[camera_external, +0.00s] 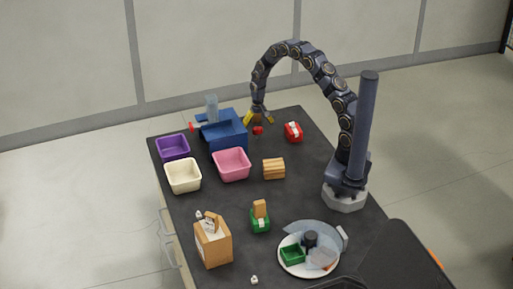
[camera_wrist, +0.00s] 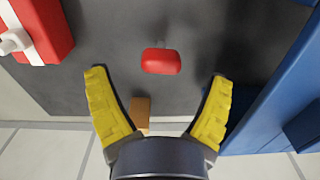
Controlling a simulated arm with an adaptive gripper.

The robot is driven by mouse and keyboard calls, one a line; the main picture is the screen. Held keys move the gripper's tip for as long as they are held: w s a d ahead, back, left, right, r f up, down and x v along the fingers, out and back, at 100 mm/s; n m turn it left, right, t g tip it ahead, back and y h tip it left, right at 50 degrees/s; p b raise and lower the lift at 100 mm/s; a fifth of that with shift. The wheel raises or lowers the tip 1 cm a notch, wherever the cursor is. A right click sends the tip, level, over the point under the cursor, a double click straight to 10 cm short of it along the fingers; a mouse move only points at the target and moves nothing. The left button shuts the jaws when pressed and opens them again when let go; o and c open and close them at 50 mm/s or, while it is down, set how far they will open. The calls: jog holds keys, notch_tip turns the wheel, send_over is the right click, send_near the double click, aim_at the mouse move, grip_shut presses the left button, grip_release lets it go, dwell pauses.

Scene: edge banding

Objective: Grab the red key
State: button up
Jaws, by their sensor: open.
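The red key (camera_wrist: 161,61) lies on the dark table top in the wrist view, showing as a rounded red piece with a small grey part at its far side. It also shows in the external view (camera_external: 258,131), just below my gripper (camera_external: 258,118). In the wrist view my gripper (camera_wrist: 158,100) has its two yellow fingers spread wide, with nothing held between them. The key appears ahead of the fingertips and roughly centred between them, apart from both.
A blue machine (camera_external: 226,133) stands left of my gripper, and a red box with white stripes (camera_external: 293,131) stands right. A small orange-brown block (camera_wrist: 140,112) shows between the fingers near the table edge. Pink (camera_external: 232,165), cream (camera_external: 183,176) and purple (camera_external: 173,148) bins stand nearby.

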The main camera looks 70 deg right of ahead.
aim_at(257, 126)
notch_tip(257, 126, down, 4)
jog(key=shift+f, duration=0.15)
jog(key=shift+w, duration=0.1)
jog(key=c, duration=1.2)
jog(key=shift+r, duration=0.2)
